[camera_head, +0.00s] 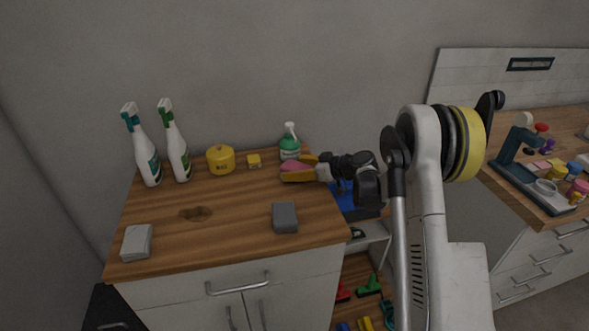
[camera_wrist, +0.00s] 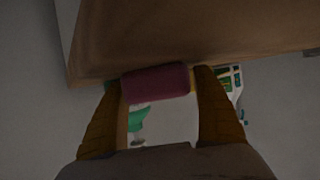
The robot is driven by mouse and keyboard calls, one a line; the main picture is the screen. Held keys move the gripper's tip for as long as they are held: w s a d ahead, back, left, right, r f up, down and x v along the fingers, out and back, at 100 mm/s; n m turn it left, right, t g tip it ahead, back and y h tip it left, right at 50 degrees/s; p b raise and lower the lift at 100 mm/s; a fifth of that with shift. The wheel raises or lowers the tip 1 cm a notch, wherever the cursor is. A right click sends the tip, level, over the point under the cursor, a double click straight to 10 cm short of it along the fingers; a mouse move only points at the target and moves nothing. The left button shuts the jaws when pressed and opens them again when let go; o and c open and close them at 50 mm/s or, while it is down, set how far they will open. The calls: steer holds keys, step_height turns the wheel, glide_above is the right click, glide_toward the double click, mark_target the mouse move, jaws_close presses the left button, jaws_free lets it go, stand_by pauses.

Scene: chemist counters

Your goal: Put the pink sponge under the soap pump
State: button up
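The pink sponge (camera_head: 293,165) is between the two orange fingers of my gripper (camera_head: 302,169), at the back right of the wooden counter. In the wrist view the sponge (camera_wrist: 155,83) spans the gap between the fingertips, which appear to touch its ends. The soap pump (camera_head: 290,146), a green bottle with a white pump head, stands just behind the sponge near the wall. In the wrist view a green and white part (camera_wrist: 139,122) shows between the fingers. The contact between sponge and pump base is hidden.
A yellow pot (camera_head: 220,159) and a small yellow sponge (camera_head: 254,161) stand left of the pump. Two spray bottles (camera_head: 148,157) (camera_head: 178,152) stand farther left. A brown stain (camera_head: 196,214), a grey block (camera_head: 285,217) and a pale block (camera_head: 137,242) lie in front.

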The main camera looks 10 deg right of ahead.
steer(key=shift+r, duration=0.2)
steer(key=p+v, duration=0.3)
steer(key=v, duration=0.8)
steer(key=shift+s+d+p, duration=0.25)
steer(key=shift+p, duration=0.15)
steer(key=shift+s+a+r, duration=0.1)
steer(key=shift+s+r, duration=0.15)
steer(key=shift+r, duration=0.1)
steer(key=s+a+r+m+g+h, duration=0.4)
steer(key=s+a+r, duration=0.4)
steer(key=s+r, duration=0.45)
steer(key=s+f+m+t+h, duration=0.1)
steer(key=s+m+h, duration=0.4)
steer(key=s, duration=1.6)
steer(key=shift+s+d+t, duration=0.25)
steer(key=shift+s+t, duration=0.1)
steer(key=shift+t, duration=0.05)
